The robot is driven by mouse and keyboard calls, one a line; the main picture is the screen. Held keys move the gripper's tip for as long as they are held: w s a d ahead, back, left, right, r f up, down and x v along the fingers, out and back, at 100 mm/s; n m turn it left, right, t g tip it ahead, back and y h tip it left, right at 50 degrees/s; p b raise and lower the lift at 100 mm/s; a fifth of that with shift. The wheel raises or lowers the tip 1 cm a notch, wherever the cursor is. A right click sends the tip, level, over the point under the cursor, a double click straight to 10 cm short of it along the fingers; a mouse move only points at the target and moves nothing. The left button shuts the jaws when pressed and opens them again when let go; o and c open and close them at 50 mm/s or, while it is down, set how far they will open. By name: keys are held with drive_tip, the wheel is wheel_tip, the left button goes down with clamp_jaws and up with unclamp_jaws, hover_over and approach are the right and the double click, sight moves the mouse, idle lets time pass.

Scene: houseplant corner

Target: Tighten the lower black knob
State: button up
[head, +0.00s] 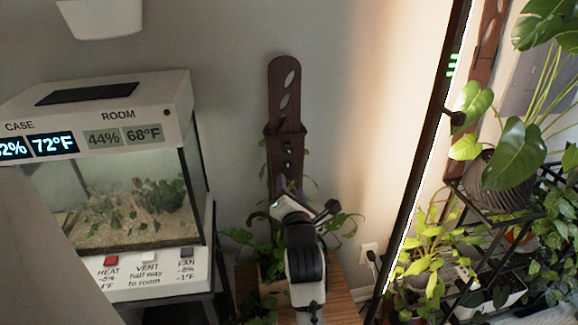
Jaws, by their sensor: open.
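A dark brown wooden post (284,95) with leaf-shaped cut-outs stands upright against the wall, with a wider sleeve around its middle. A small black knob (287,148) sits on the front of this sleeve. A second small dark spot lies just below it, too small to tell whether it is a knob or a hole. My gripper (292,194) is in front of the post's lower part, below the visible knob, and hides what is behind it. Its jaws are open, and I see no contact with a knob.
A terrarium (125,190) with humidity and temperature displays stands at the left, with HEAT, VENT and FAN switches (150,257) below. Leafy plants surround the post's base. A lit black lamp pole (428,150) with a side knob (457,118) and a plant rack (500,205) stand right.

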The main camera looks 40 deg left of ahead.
sight(287, 168)
drive_tip(key=p+x, duration=0.2)
drive_tip(key=x, duration=0.6)
drive_tip(key=shift+w+a, duration=0.15)
drive_tip(key=shift+w, duration=0.05)
drive_tip(key=c, duration=1)
